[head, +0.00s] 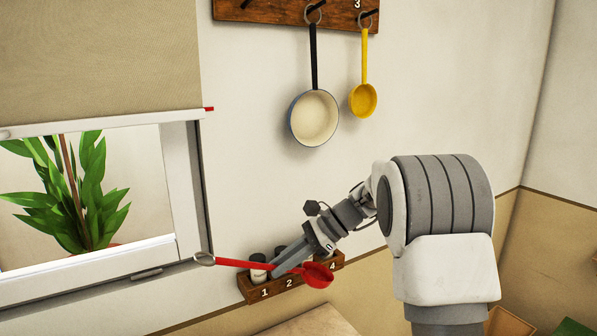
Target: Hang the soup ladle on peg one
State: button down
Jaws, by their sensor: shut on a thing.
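A red ladle (236,263) shows low in the head view. Its bowl (318,275) is at the right and its pale ring end (204,259) at the left, with the handle nearly level. My gripper (277,270) is shut on the handle, between ring and bowl. A wooden peg board (285,12) is on the wall at the top edge, partly cut off. A dark peg (245,4) at its left looks bare; its number is out of view. Only the number 3 reads, at the right. Peg one cannot be identified.
A cream pan (314,117) and a yellow ladle (363,99) hang from the board by rings. A small numbered rack (291,283) with jars is on the wall behind the red ladle. A window frame (186,190) is at left. The wall between is clear.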

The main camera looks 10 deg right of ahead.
notch_tip(320, 180, up, 12)
jog(key=w+m+t+y+b, duration=0.1)
jog(key=w+m+t+y, duration=0.1)
jog(key=m+t, duration=0.5)
jog(key=s+d+r+m+t+h+b, duration=0.1)
jog(key=s+r+m+t, duration=0.25)
jog(key=r, duration=0.55)
jog(key=s+d+r+m+t+h+b, duration=0.15)
jog(key=r+t, duration=0.25)
jog(key=r, duration=0.4)
jog(key=s+r+m+t+b, duration=0.2)
jog(key=s+r+m+t, duration=0.15)
jog(key=r, duration=0.55)
jog(key=w+a+f, duration=0.1)
jog(key=w+a, duration=0.3)
jog(key=w, duration=0.7)
jog(key=shift+w+f+n+t, duration=0.15)
jog(key=shift+f+n+t, duration=0.2)
jog(key=shift+n, duration=0.1)
